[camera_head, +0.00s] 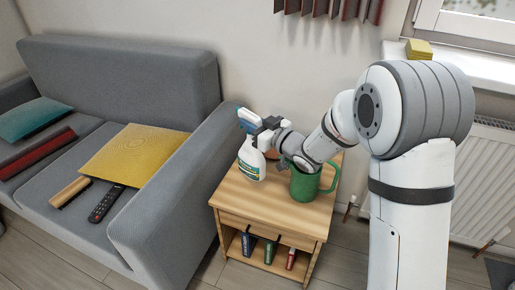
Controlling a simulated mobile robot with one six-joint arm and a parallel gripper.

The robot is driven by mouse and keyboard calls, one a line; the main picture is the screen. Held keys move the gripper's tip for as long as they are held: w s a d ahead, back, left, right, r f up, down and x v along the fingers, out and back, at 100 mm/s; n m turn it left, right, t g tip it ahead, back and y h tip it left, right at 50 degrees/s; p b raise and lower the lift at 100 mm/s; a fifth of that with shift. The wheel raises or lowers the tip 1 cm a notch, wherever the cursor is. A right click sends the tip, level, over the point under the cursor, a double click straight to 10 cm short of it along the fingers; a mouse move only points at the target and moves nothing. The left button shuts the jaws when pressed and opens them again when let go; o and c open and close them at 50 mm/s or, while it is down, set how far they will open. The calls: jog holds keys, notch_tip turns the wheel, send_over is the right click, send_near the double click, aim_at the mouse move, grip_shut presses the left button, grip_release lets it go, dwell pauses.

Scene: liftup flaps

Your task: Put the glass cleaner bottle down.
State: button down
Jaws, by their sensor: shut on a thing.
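The glass cleaner bottle (251,163) is white with a blue and white spray head and a label. It is upright at the left part of the wooden side table's top (239,190). My gripper (264,133) is shut on the bottle near its neck, reaching in from the right. The fingertips are small and partly hidden. I cannot tell whether the bottle's base touches the table top.
A green watering can or mug (305,184) stands right of the bottle, under my arm. Several small items (269,251) stand on the table's lower shelf. A grey sofa (165,226) is at the left, a radiator (490,165) at the right. The front of the table top is clear.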

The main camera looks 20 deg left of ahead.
aim_at(250, 139)
jog(key=shift+s+a+f+b, duration=0.1)
jog(key=shift+f+b, duration=0.4)
jog(key=shift+f, duration=1)
jog(key=shift+s+a+f+b, duration=0.1)
jog(key=shift+f+b, duration=0.4)
jog(key=shift+f, duration=0.95)
jog(key=shift+f, duration=0.15)
jog(key=c, duration=1.3)
grip_release()
jog(key=shift+f, duration=0.1)
jog(key=shift+o, duration=0.2)
jog(key=shift+d+r, duration=0.15)
jog(key=shift+r, duration=0.1)
jog(key=p+v, duration=0.2)
jog(key=v, duration=0.9)
jog(key=shift+d+p, duration=0.35)
jog(key=shift+d, duration=0.05)
